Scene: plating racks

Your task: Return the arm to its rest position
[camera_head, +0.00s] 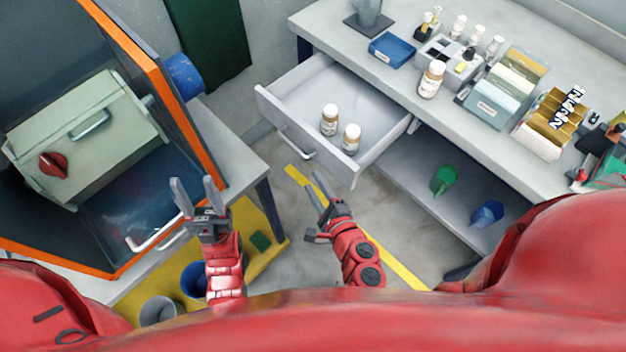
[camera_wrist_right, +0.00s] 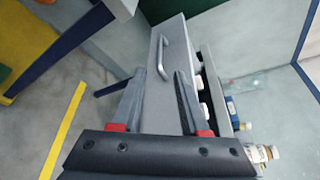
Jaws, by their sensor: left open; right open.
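My left gripper (camera_head: 197,194) is open and empty, in front of the orange-edged cabinet at the left of the head view. My right gripper (camera_head: 313,213) is open and empty, low in front of the open drawer. Its two fingers also show in the right wrist view (camera_wrist_right: 160,88), apart with nothing between them, with the drawer front (camera_wrist_right: 165,85) beyond.
A green cup (camera_head: 444,180) and a blue cup (camera_head: 487,214) lie on the lower shelf. The orange-edged cabinet (camera_head: 160,80) stands close to my left gripper.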

